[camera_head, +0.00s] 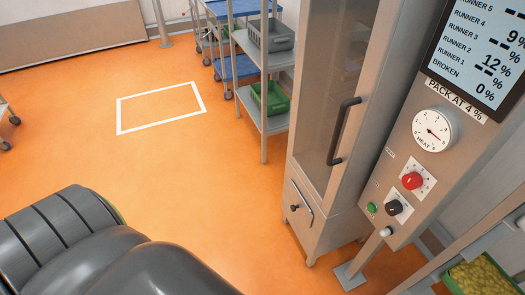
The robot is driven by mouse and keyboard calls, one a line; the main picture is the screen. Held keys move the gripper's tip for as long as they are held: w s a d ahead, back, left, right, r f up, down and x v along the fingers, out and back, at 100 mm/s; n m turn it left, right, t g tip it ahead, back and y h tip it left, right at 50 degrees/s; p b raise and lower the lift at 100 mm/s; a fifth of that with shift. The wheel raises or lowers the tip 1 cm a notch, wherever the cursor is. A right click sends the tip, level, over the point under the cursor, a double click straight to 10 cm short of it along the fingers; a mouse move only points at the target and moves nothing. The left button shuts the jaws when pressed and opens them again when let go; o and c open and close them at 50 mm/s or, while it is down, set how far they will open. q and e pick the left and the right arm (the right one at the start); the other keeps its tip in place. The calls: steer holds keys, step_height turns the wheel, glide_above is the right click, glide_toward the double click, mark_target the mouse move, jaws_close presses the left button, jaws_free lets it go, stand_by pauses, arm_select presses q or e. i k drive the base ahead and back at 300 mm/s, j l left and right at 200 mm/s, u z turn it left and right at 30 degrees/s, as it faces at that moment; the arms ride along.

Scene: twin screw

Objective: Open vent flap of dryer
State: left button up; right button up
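The dryer (318,100) is a tall pale metal cabinet with a clear front door and a long dark vertical handle (343,131). Low on its front, below the door, is a small panel that looks like the vent flap (301,200), with a small dark knob (294,207) on it. The flap looks closed or nearly closed against the cabinet; I cannot tell for sure. Dark grey links of mine fill the lower left. Neither gripper shows in this view, and nothing touches the dryer.
A control panel (420,170) with dials, a red knob and a screen (480,55) stands right of the dryer. A shelf rack (262,85) with a green crate stands behind left. A yellow-filled green crate (480,275) is at lower right. Orange floor (200,180) is clear before the dryer.

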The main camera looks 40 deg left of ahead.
mark_target(301, 205)
steer(key=u, duration=0.75)
